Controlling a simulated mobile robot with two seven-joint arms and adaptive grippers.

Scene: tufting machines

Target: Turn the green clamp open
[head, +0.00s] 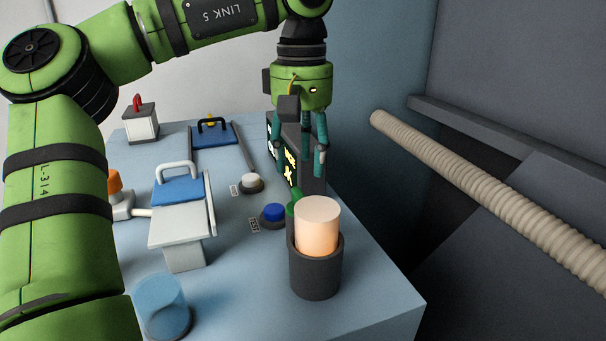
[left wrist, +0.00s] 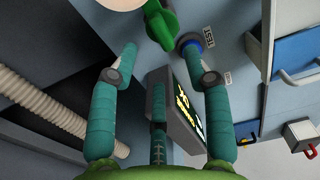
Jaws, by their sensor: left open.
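The green clamp (head: 292,208) is mostly hidden behind a pale cylinder in the head view. In the left wrist view, the green clamp (left wrist: 160,24) shows as a green lever at the top, just beyond the fingertips. My left gripper (head: 299,160) hangs above and behind the clamp, fingers pointing down. In the left wrist view, my left gripper (left wrist: 160,52) has its teal fingers spread with nothing between the tips. The clamp appears apart from the fingers. My right gripper is not in view.
The pale cylinder (head: 317,225) stands in a dark cup (head: 316,274) near the table's right edge. A dark display (head: 313,165) stands close behind the gripper. A blue button (head: 273,212) and a white knob (head: 251,182) sit to the left. A ribbed hose (head: 480,185) runs at right.

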